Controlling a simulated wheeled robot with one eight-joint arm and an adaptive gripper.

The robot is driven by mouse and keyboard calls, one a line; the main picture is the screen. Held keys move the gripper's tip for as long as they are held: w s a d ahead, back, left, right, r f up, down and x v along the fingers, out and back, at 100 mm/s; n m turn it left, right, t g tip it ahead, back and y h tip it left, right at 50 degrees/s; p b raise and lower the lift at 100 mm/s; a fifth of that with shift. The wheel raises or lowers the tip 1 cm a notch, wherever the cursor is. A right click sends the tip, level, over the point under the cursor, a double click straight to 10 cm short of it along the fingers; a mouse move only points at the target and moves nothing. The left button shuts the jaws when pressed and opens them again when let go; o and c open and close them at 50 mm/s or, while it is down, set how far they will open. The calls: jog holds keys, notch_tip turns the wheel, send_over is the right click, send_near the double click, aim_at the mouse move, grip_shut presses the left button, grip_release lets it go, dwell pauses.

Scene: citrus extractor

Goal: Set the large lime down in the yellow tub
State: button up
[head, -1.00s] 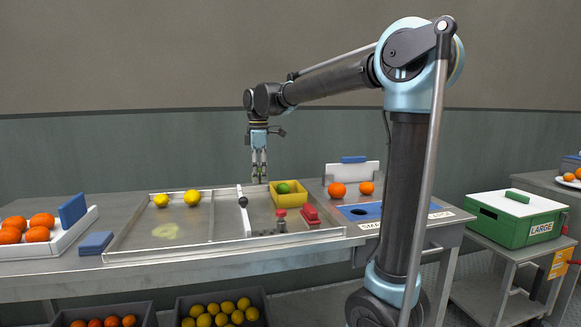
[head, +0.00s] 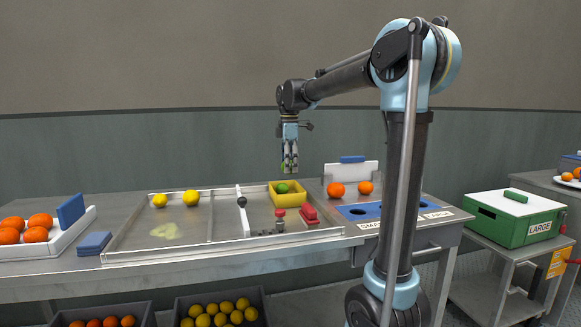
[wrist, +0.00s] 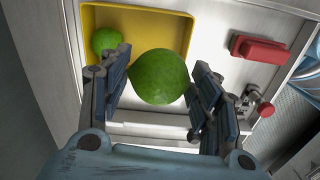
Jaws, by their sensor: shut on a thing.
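My gripper (head: 290,168) is shut on the large lime (wrist: 160,77), a green fruit held between the two fingers in the wrist view. My gripper hangs pointing down, with a clear gap above the yellow tub (head: 301,200). The tub also shows in the wrist view (wrist: 145,25), below and beyond the held lime, which covers part of it.
A red block (head: 309,215) and a red-topped knob (head: 280,214) stand close in front of the tub. Two lemons (head: 191,198) lie in the left part of the railed tray (head: 118,238). Two oranges (head: 336,189) sit right of the tub.

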jog(key=shift+f, duration=0.1)
jog(key=shift+s+f, duration=0.1)
jog(key=shift+f, duration=3.8)
jog(key=shift+c, duration=0.3)
jog(key=shift+f, duration=0.1)
jog(key=o, duration=1.3)
jog(key=shift+f, duration=0.1)
notch_tip(320, 180, up, 12)
jog(key=shift+r, duration=0.1)
